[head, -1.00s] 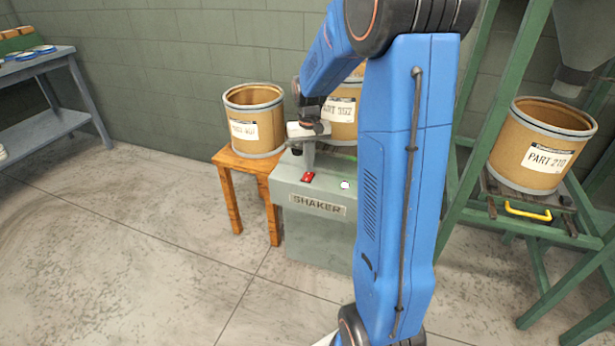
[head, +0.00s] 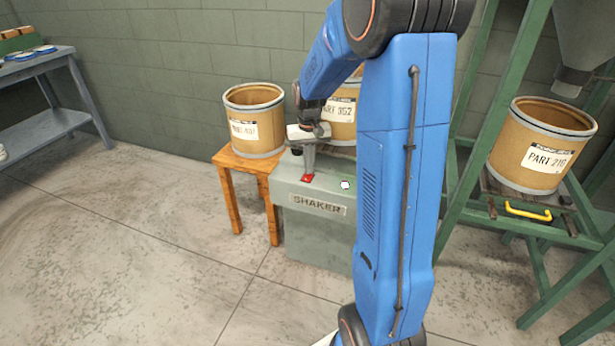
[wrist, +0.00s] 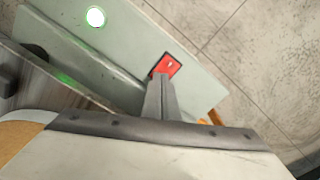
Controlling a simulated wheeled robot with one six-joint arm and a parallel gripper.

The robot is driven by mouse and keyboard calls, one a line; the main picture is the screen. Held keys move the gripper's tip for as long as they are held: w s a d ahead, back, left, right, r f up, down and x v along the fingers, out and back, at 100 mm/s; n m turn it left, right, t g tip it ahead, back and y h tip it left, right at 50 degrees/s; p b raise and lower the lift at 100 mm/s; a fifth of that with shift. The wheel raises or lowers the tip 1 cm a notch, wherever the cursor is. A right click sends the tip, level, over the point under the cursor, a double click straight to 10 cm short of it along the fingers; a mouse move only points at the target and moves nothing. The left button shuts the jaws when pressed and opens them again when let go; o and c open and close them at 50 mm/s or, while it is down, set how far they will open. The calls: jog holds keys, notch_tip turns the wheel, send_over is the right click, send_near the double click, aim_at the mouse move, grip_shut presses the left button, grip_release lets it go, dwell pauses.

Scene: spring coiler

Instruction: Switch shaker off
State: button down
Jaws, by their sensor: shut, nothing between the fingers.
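The shaker (head: 318,230) is a grey-green cabinet with a SHAKER label on its front. On its top is a red rocker switch (head: 307,178). A round lamp (head: 345,185) on the same panel looks white in the head view; in the wrist view the lamp (wrist: 96,17) glows white with a green rim. My gripper (head: 308,172) is shut and empty, pointing down at the switch. In the wrist view my fingertips (wrist: 161,76) overlap the near edge of the red switch (wrist: 170,64). I cannot tell whether they touch it.
A drum marked PART 352 (head: 341,112) stands on the shaker behind my gripper. Another drum (head: 254,115) stands on a wooden stool (head: 230,180) to the left. A PART 210 drum (head: 541,145) sits in the green frame (head: 470,150) at right. The floor in front is clear.

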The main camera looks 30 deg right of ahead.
jog(key=shift+f, duration=0.3)
jog(key=shift+r, duration=0.15)
notch_tip(320, 180, up, 7)
dwell(1.1)
dwell(0.4)
jog(key=s+a+r+n+t, duration=0.1)
jog(key=s+a+r, duration=0.35)
jog(key=s, duration=0.25)
jog(key=s+a+r+n+t, duration=0.1)
jog(key=s+a+r, duration=0.2)
jog(key=s+a, duration=0.3)
jog(key=s+a+f+n+t, duration=0.1)
jog(key=s+a, duration=0.4)
jog(key=s, duration=1.2)
jog(key=shift+a+n+t, duration=0.15)
jog(key=shift+n+t, duration=0.55)
jog(key=shift+t, duration=0.2)
